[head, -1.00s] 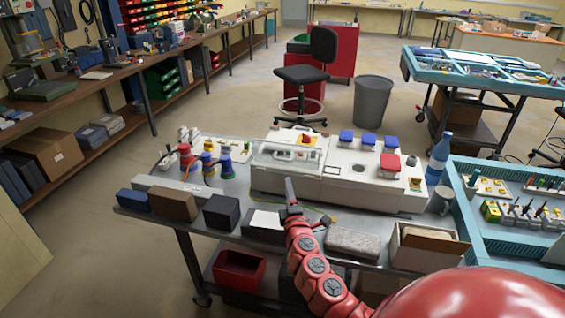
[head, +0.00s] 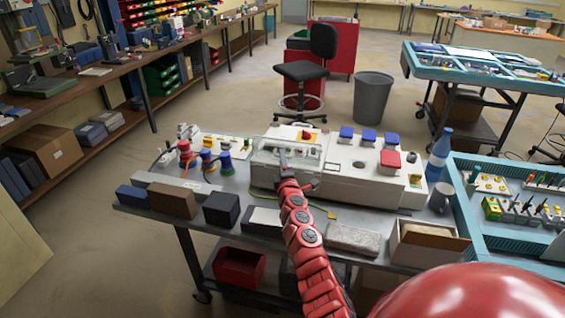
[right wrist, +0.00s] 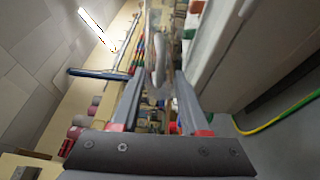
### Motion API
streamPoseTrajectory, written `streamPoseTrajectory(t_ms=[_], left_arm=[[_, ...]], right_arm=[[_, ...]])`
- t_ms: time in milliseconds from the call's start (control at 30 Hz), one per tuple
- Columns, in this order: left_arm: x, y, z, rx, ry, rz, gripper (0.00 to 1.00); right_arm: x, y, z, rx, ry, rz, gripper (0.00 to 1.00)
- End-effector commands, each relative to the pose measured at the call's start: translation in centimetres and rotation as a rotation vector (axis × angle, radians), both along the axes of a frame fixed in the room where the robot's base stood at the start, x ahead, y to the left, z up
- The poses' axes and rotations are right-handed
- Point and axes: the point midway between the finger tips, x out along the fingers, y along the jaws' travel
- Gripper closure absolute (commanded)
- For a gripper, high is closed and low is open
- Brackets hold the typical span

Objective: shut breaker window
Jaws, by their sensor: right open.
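The white breaker box (head: 342,184) stands on the grey workbench. Its clear breaker window (head: 308,152) is at the left part of the box; its exact angle is hard to tell. My right gripper (head: 283,152) is at the front of the window and covers part of it. In the right wrist view my right gripper (right wrist: 160,88) is open, its two fingers spread. A grey rounded handle (right wrist: 159,62) shows between the fingers; I cannot tell whether they touch it. The white side of the box (right wrist: 225,55) is close on the right there. My left gripper is not in view.
Blue-capped and red-capped sockets (head: 389,159) sit on the box's right half. Red, yellow and blue plugs (head: 205,158) stand to its left. Dark and brown blocks (head: 221,209) line the bench's front edge. A blue bottle (head: 439,155) and grey mug (head: 441,197) stand at right.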

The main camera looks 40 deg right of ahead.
Motion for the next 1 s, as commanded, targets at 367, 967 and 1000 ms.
streamPoseTrajectory(t_ms=[367,967,1000], left_arm=[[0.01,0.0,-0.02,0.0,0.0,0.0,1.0],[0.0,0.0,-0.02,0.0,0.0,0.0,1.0],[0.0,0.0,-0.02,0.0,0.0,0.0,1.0]], right_arm=[[0.08,-0.08,0.01,0.0,0.001,-0.001,0.7],[0.06,-0.11,-0.02,0.001,0.001,-0.002,1.0],[0.06,-0.11,-0.02,0.001,0.001,-0.002,1.0]])
